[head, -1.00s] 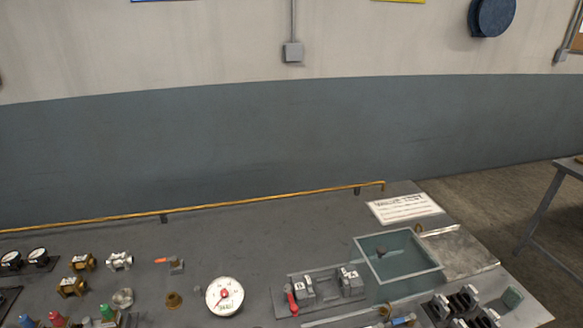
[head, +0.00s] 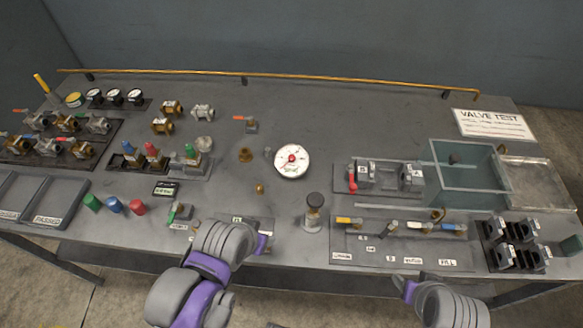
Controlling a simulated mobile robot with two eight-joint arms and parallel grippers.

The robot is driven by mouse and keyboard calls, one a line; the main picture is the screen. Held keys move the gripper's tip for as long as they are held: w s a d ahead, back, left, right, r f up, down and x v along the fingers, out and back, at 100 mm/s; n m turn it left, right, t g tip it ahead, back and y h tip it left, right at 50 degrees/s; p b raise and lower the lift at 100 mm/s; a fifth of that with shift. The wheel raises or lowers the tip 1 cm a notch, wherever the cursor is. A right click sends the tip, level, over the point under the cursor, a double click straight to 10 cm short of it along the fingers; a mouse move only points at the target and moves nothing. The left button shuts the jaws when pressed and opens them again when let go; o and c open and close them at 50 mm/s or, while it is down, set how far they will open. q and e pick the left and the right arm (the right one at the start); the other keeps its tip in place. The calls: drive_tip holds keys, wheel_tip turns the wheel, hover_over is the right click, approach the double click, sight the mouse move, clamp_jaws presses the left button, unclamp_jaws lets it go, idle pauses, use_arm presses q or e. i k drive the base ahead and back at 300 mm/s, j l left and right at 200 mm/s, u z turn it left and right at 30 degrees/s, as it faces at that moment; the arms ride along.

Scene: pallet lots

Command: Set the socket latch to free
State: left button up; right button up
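I cannot tell for certain which part is the socket latch. A red lever (head: 352,186) sits at the left end of a clamp fixture (head: 388,178) with two grey blocks, right of the middle of the bench. A green-handled part (head: 176,212) stands near the front edge, left of my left arm. A labelled plate behind my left arm is partly hidden by it. Grey and purple links of my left arm show at the lower middle, and links of my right arm at the lower right. No fingertips of either gripper can be made out.
A clear-walled tank (head: 468,182) and a valve test sheet (head: 492,125) are at the right. Valves and trays (head: 45,200) fill the left. A yellow rail (head: 270,82) runs along the back.

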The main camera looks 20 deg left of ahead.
sight(174, 155)
drive_tip(key=j+u, duration=0.15)
drive_tip(key=u, duration=0.35)
drive_tip(key=k+j+u, duration=0.1)
drive_tip(key=u, duration=0.35)
drive_tip(key=j+u, duration=0.15)
drive_tip(key=u, duration=0.35)
